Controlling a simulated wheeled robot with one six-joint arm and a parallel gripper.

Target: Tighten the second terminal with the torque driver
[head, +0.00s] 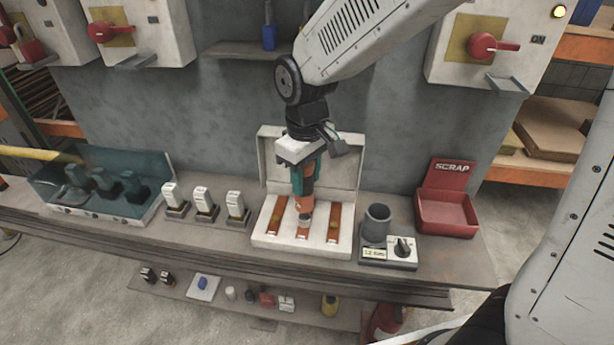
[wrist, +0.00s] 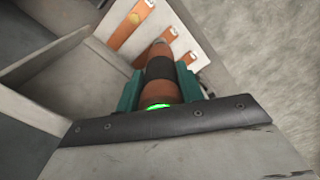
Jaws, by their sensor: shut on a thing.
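My gripper (head: 303,177) is shut on the torque driver, an orange tool with a black band (head: 303,188), held upright, tip down. In the wrist view the driver (wrist: 160,72) sits between the teal fingers (wrist: 160,88) and a green ring glows at its near end. A white box (head: 262,240) with its lid open holds three copper strips. The driver's tip is over the middle strip, the second terminal (head: 303,229). I cannot tell whether it touches. The strips also show in the wrist view, one at the upper left (wrist: 130,25); the driver partly hides the others.
A grey cup (head: 376,222) and a dial box (head: 402,250) stand right of the white box. A red scrap bin (head: 447,215) is farther right. Several white blocks (head: 204,203) and a clear case (head: 70,185) are at left. Switch boxes (head: 490,45) hang above.

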